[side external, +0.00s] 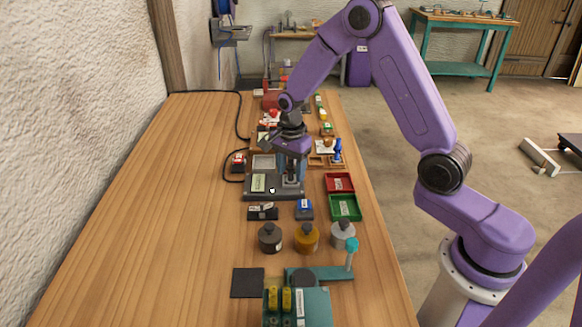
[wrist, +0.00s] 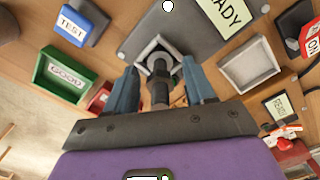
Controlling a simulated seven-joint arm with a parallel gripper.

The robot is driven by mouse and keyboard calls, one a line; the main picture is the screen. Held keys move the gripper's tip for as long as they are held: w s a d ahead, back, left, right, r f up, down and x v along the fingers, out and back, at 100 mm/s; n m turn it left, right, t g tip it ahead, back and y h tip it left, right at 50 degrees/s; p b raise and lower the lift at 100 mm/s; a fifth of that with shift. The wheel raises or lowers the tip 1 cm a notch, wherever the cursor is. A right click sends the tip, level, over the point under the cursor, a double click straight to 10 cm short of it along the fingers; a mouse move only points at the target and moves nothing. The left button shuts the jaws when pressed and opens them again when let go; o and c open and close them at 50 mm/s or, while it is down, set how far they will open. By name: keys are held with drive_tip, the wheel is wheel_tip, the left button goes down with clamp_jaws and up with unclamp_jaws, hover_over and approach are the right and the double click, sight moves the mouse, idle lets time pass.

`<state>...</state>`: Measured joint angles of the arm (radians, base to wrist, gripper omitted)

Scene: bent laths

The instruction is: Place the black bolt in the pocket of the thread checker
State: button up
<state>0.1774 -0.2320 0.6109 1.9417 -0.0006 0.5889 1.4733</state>
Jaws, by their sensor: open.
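The thread checker (side external: 258,194) is a grey plate with a READY label, on the bench below my gripper; it also shows in the wrist view (wrist: 190,35). Its square, pale-rimmed pocket (wrist: 146,46) lies ahead of my fingertips. The black bolt (wrist: 160,95) is between my two blue-grey fingers, its far end overlapping the pocket. Gaps show between the bolt and both fingers. My gripper (wrist: 161,80) is open around the bolt, pointing down over the checker in the side view (side external: 290,170). Whether the bolt rests fully on the pocket floor is hard to tell.
A green GOOD tray (wrist: 66,76) and a red tray (side external: 339,182) stand right of the checker in the side view. A blue TEST block (side external: 304,209) and several weights (side external: 306,239) stand in front. The bench's left side is clear.

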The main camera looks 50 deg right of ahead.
drive_tip(key=shift+r, duration=0.1)
wheel_tip(320, 180, up, 12)
drive_tip(key=shift+r, duration=0.1)
idle(0.4)
drive_tip(key=s+a+r+n, duration=0.2)
drive_tip(key=s+a+n, duration=0.6)
drive_tip(key=s+n, duration=0.5)
drive_tip(key=s+d+n, duration=0.2)
drive_tip(key=s+n, duration=1.3)
drive_tip(key=s, duration=0.4)
drive_tip(key=shift+s+d+f+n, duration=0.15)
drive_tip(key=shift+s+f+n, duration=0.25)
drive_tip(key=shift+f, duration=0.05)
